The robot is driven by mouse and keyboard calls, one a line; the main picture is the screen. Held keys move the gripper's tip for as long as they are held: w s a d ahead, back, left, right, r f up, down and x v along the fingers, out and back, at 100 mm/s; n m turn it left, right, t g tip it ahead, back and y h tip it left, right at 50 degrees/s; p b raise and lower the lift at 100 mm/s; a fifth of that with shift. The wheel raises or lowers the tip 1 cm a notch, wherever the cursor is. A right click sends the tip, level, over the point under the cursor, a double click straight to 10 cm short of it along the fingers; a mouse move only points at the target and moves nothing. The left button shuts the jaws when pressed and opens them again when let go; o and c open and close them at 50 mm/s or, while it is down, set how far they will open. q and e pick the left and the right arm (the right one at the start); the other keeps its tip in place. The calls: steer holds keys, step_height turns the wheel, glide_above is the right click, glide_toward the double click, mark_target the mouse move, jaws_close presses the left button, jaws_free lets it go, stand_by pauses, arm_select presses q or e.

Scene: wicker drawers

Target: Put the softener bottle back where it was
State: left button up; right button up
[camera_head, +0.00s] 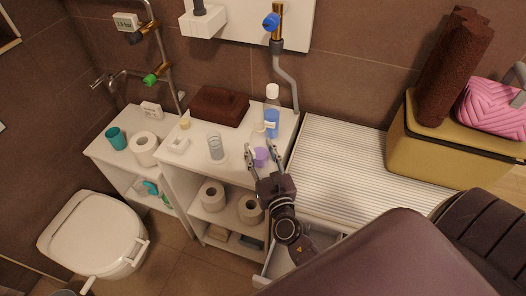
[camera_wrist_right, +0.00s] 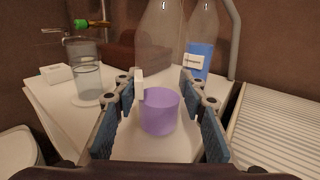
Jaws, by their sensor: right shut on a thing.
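A clear bottle with purple contents (camera_head: 260,157), apparently the softener bottle, stands upright between the fingers of my right gripper (camera_head: 263,158). In the right wrist view its purple lower part (camera_wrist_right: 160,112) is between the blue finger pads of the right gripper (camera_wrist_right: 161,105), which is shut on it. Its clear upper part is faint. It is at the front right of the white cabinet top (camera_head: 196,153); I cannot tell whether its base touches. A clear bottle with blue contents (camera_head: 272,123) stands behind it and also shows in the wrist view (camera_wrist_right: 201,55). My left gripper is not in view.
A glass tumbler (camera_head: 215,148) and a dark folded towel (camera_head: 219,106) are on the cabinet top. Toilet rolls (camera_head: 212,196) sit on the shelf below. A ribbed white surface (camera_head: 333,158) lies right of the cabinet, with a yellow box (camera_head: 440,150) beyond. A drawer (camera_head: 275,272) is open below my gripper.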

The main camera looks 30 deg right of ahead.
steer(key=shift+d+f, duration=0.1)
steer(key=shift+a, duration=0.25)
steer(key=o, duration=0.9)
steer(key=shift+s+a, duration=0.1)
steer(key=shift+a, duration=0.05)
steer(key=o, duration=0.4)
steer(key=shift+o, duration=0.2)
steer(key=shift+r, duration=0.2)
steer(key=shift+s+f, duration=0.2)
steer(key=shift+s, duration=0.1)
arm_select(q)
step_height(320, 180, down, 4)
steer(key=b, duration=0.3)
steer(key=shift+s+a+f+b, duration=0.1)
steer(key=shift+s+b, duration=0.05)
steer(key=shift+b, duration=0.25)
arm_select(e)
steer(key=v, duration=1.1)
steer(key=shift+s+r, duration=0.15)
